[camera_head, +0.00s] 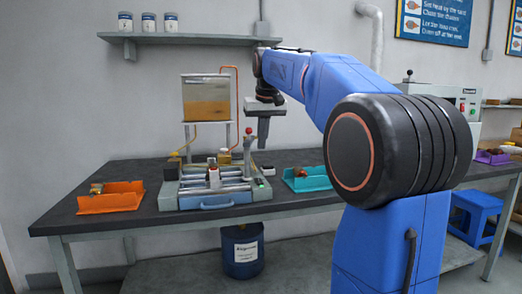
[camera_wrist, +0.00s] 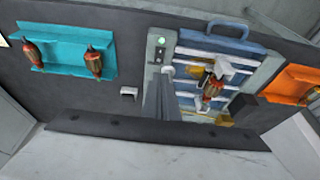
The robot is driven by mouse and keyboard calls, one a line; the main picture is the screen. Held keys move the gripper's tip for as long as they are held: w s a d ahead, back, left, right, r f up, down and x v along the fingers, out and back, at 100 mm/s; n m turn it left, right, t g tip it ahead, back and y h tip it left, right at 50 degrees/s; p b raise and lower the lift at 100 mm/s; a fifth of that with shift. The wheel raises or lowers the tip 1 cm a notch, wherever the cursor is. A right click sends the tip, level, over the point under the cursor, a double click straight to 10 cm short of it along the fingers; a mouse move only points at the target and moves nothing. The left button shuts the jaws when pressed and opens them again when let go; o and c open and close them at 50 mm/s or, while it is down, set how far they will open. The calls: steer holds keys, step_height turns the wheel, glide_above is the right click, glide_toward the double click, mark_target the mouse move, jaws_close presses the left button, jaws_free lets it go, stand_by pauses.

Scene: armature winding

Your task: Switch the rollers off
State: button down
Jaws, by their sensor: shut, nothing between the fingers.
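The roller machine (camera_head: 212,200) is a grey-green unit with shiny rollers and a blue handle, standing on the dark bench. In the wrist view the machine (camera_wrist: 185,50) appears turned around, with a reddish-brown armature (camera_wrist: 210,85) on its rollers. A small control panel (camera_wrist: 158,52) at its corner has a lit green lamp (camera_wrist: 162,40) and small dark controls too small to read. The green lamp also shows in the head view (camera_head: 261,182). My gripper (camera_head: 263,144) points down, shut and empty, above the machine's right end. In the wrist view its fingers (camera_wrist: 172,82) are beside the panel, hiding part of the machine.
A red-knobbed post (camera_head: 248,150) stands at the machine's right rear, close to my gripper. An orange tray (camera_head: 110,200) lies left and a teal tray (camera_head: 310,182) right. A tank (camera_head: 206,97) stands behind. A small white block (camera_wrist: 129,91) sits on the bench.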

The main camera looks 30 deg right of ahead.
steer(key=shift+r, duration=0.2)
steer(key=shift+w+d+r, duration=0.15)
steer(key=shift+w+d, duration=0.3)
steer(key=shift+w, duration=0.1)
glide_toward(259, 179)
steer(key=x, duration=0.5)
steer(key=shift+w, duration=0.2)
steer(key=shift+w+d+f, duration=0.1)
steer(key=shift+f, duration=0.45)
